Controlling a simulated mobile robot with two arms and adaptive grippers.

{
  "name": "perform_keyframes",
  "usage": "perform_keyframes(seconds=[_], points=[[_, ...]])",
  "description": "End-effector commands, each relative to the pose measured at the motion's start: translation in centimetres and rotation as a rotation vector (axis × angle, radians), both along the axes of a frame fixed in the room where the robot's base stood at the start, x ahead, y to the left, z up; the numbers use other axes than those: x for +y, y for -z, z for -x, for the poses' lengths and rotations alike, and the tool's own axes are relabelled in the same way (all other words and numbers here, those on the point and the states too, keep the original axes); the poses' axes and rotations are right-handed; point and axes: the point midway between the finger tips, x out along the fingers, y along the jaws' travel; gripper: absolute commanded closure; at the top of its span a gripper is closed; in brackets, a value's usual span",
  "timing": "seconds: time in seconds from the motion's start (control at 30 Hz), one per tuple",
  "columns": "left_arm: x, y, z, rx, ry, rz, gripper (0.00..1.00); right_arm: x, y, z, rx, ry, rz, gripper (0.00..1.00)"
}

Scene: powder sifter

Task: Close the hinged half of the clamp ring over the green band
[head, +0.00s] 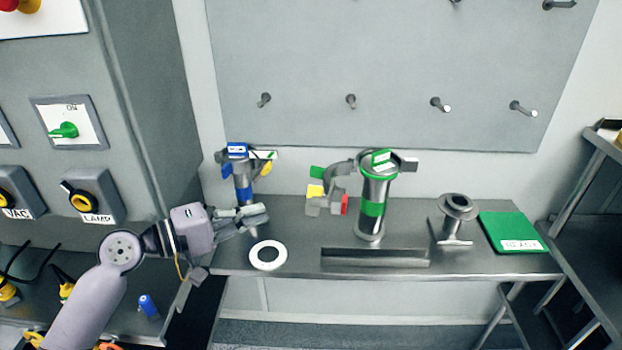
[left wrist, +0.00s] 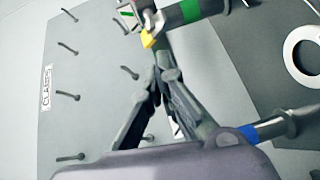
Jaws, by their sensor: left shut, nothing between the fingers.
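The clamp ring stands at the back of the bench, around the top of a metal post with a green band (head: 373,209). Its hinged half (head: 338,180) is swung out to the left, apart from the band, with green, yellow and red tabs. In the left wrist view the green band (left wrist: 190,10) and a yellow tab (left wrist: 148,39) show beyond my fingertips. My left gripper (head: 264,213) is shut and empty, left of the hinged half and in front of the blue-banded post. Its fingers also show in the left wrist view (left wrist: 160,78). My right gripper is out of view.
A blue-banded post (head: 243,190) with its own clamp stands behind my left gripper. A white ring (head: 268,255), a grey channel (head: 375,257), a metal flanged piece (head: 457,210) and a green plate (head: 513,230) lie along the bench. A pegboard (head: 390,70) is behind.

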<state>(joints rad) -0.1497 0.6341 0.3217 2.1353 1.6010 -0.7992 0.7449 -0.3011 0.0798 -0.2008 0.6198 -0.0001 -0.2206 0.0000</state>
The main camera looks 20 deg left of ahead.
Motion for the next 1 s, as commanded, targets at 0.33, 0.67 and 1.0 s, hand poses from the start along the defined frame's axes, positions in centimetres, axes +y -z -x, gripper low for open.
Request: perform_keyframes(seconds=[0.33, 0.67, 1.0], points=[[0.5, -4.0, -2.2, -0.018, -0.017, 0.137, 1.0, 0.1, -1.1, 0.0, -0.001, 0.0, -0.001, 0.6], [-3.9, -4.1, -7.7, -0.018, -0.017, 0.136, 1.0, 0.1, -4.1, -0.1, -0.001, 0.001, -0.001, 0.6], [-8.2, -3.8, -9.0, -0.016, -0.017, 0.132, 1.0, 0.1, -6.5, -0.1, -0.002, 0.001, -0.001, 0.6]])
